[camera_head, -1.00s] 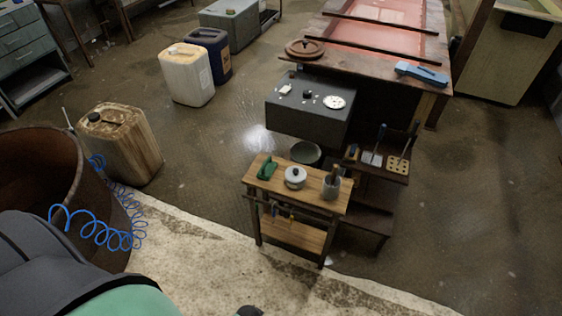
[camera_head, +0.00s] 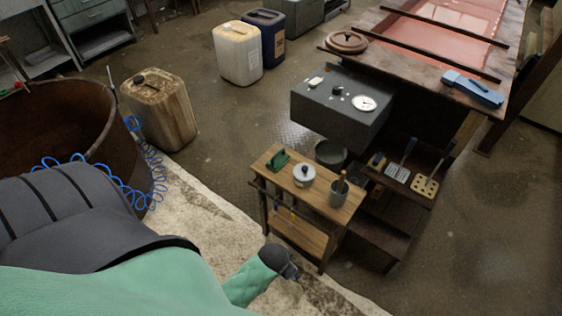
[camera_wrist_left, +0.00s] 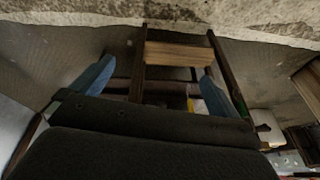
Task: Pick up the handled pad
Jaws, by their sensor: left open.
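The green handled pad (camera_head: 277,160) lies on the left end of the top of a small wooden cart (camera_head: 264,182) in the head view. My left arm comes in from the left, and its dark end (camera_head: 279,260) is low in front of the cart, apart from the pad. In the left wrist view my left gripper (camera_wrist_left: 155,85) is open, its two blue fingers wide apart, with the cart's wooden boards (camera_wrist_left: 178,54) seen beyond them. I cannot make out the pad in that view. My right gripper is not in view.
A white lidded pot (camera_head: 304,175) and a grey cup with a handle sticking out (camera_head: 339,193) share the cart top. A dark box with a dial (camera_head: 338,103) stands behind. A rusty barrel (camera_head: 50,120) and blue coiled hose (camera_head: 150,165) are at left.

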